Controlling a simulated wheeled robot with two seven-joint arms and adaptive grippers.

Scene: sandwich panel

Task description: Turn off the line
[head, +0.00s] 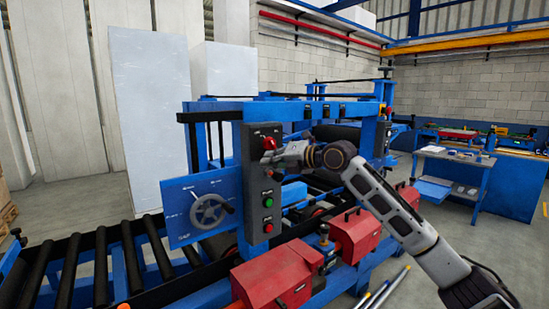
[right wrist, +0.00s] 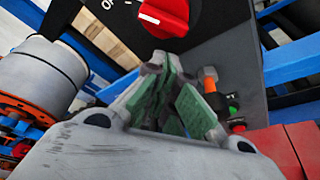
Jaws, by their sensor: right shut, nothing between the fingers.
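A dark grey control panel (head: 260,195) stands upright on the blue machine. At its top is a red rotary switch (head: 269,143), large at the top of the right wrist view (right wrist: 165,16), on a black plate with white markings. Lower on the panel are a green button (head: 268,203) and a red button (head: 268,228). My right gripper (head: 276,159) is shut and empty in front of the panel, just below the red switch. Its green-padded fingers (right wrist: 172,85) point toward the panel; I cannot tell whether they touch it. My left gripper is not in view.
A blue plate with a grey handwheel (head: 209,212) stands left of the panel. Black rollers (head: 75,270) run at the lower left. Red boxes (head: 270,283) sit low in front. A blue table (head: 455,165) stands at the right, with open floor before it.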

